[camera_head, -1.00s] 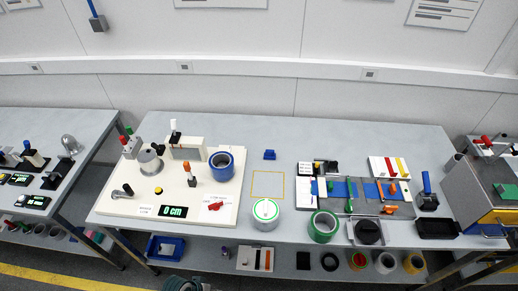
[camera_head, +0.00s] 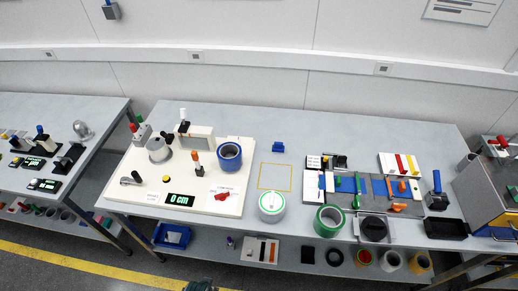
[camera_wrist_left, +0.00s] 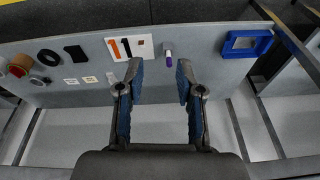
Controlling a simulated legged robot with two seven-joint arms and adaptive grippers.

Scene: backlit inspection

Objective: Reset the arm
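My left gripper (camera_wrist_left: 158,75) is in the left wrist view. Its two dark fingers with blue inner sides stand apart with nothing between them. It faces the lower shelf (camera_wrist_left: 80,90). A small purple and white item (camera_wrist_left: 168,52) lies on the shelf beyond the fingertips. A dark part at the bottom edge of the head view may be mine, but too little shows to tell. My right gripper is not in view.
A blue bin (camera_wrist_left: 232,40) sits on the lower shelf. Bare bench lies along the back.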

